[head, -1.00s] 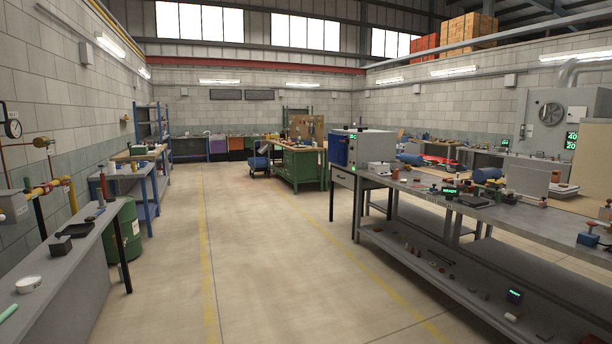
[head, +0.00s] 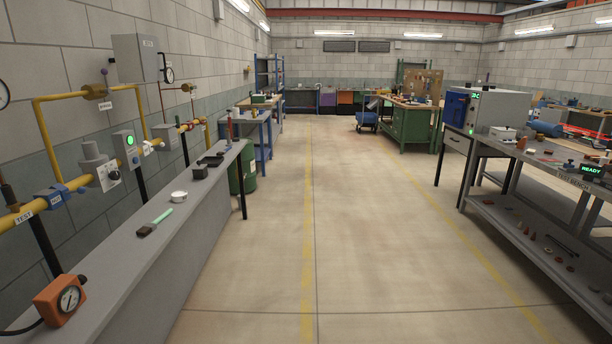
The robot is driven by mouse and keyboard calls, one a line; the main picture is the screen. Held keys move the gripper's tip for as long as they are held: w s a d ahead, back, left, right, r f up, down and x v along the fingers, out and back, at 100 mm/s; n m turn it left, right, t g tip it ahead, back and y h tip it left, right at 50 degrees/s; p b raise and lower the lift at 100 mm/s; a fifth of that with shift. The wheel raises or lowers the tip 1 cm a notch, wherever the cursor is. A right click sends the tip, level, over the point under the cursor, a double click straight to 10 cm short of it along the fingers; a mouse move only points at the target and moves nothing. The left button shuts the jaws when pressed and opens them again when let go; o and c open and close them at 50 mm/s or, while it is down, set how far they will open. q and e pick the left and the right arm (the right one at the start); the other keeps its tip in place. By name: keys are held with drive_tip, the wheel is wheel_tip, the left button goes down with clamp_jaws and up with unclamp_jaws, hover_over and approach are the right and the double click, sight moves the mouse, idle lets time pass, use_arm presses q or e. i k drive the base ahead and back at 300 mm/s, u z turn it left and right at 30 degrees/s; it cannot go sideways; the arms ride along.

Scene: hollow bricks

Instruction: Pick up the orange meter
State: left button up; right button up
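The orange meter (head: 61,300) is a small orange box with a round white dial on its front. It sits near the front end of the long grey bench (head: 150,265) along the left wall, at the lower left of the head view. A black cable runs from it to the left edge of the picture. Neither of my grippers shows in the head view.
On the same bench lie a green-handled brush (head: 155,222), a white round dish (head: 179,196) and dark blocks. Yellow pipes (head: 60,190) with valves run along the wall above. The floor (head: 380,240) between the left bench and the right workbench (head: 545,235) is clear.

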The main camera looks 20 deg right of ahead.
sight(521, 144)
drive_tip(key=z, duration=0.35)
drive_tip(key=i, duration=2.1)
drive_tip(key=z, duration=0.55)
drive_tip(key=i, duration=2.4)
drive_tip(key=z, duration=0.35)
drive_tip(key=i, duration=2.45)
drive_tip(key=z, duration=0.5)
drive_tip(key=i, duration=1.9)
drive_tip(key=z, duration=0.9)
drive_tip(key=i, duration=0.95)
drive_tip(key=z, duration=2.1)
drive_tip(key=i, duration=1.25)
drive_tip(key=z, duration=0.8)
